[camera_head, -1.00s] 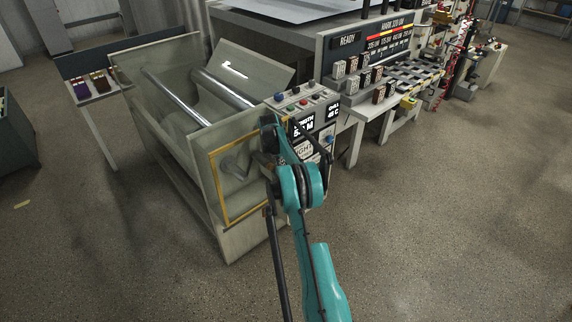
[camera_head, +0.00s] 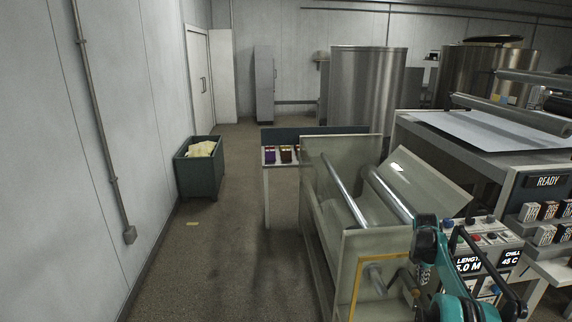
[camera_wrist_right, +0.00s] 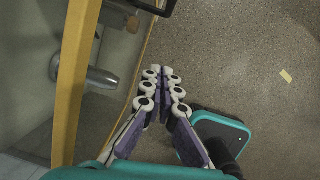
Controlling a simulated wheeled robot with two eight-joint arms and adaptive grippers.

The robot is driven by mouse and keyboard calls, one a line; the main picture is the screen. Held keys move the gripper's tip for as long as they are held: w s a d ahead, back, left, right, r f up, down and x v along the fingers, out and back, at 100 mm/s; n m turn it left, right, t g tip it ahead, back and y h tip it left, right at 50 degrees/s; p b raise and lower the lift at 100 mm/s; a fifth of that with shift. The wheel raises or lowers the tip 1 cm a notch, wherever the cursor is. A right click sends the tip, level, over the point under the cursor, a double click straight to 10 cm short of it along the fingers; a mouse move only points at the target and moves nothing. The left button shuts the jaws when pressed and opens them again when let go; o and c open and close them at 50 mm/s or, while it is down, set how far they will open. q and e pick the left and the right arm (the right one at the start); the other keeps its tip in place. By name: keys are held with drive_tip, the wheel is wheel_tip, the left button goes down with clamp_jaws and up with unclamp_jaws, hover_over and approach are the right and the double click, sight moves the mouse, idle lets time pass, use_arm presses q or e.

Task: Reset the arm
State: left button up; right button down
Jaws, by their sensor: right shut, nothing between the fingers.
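My right arm is teal and comes up from the lower right of the head view. Its right gripper (camera_head: 409,286) is dark and small there, near the yellow-edged end panel of the coating machine (camera_head: 376,246). In the right wrist view my right gripper (camera_wrist_right: 161,76) has its fingers together with nothing between them. The yellow edge of the panel (camera_wrist_right: 72,75) and a metal roller end (camera_wrist_right: 103,77) lie left of the fingers, apart from them. My left gripper is in neither view now.
A control panel with a LENGTH display (camera_head: 468,264) stands right of my arm. A green bin (camera_head: 198,172) stands by the left wall. A small table with coloured packs (camera_head: 268,166) is behind the machine. Steel tanks (camera_head: 366,95) stand at the back.

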drive_tip(key=s+a+r+m+t, duration=0.2)
drive_tip(key=s+a+r+m, duration=0.4)
drive_tip(key=a, duration=0.5)
drive_tip(key=s+a+r+m+t, duration=0.1)
drive_tip(key=s+a+r+m, duration=0.2)
drive_tip(key=s+a+r, duration=0.65)
drive_tip(key=s+a+f+m+t+y, duration=0.1)
drive_tip(key=s+a+f+m, duration=0.1)
drive_tip(key=s+a, duration=0.3)
drive_tip(key=s+a+f+m+t+b, duration=0.1)
drive_tip(key=s+a+f+m, duration=0.2)
drive_tip(key=s+a+m, duration=0.2)
drive_tip(key=s+a+f+m+t+y, duration=0.1)
drive_tip(key=s+a+f+m, duration=0.2)
drive_tip(key=s+a, duration=0.2)
drive_tip(key=shift+s+a+y, duration=0.2)
drive_tip(key=shift+s+y, duration=0.1)
drive_tip(key=shift+s, duration=0.8)
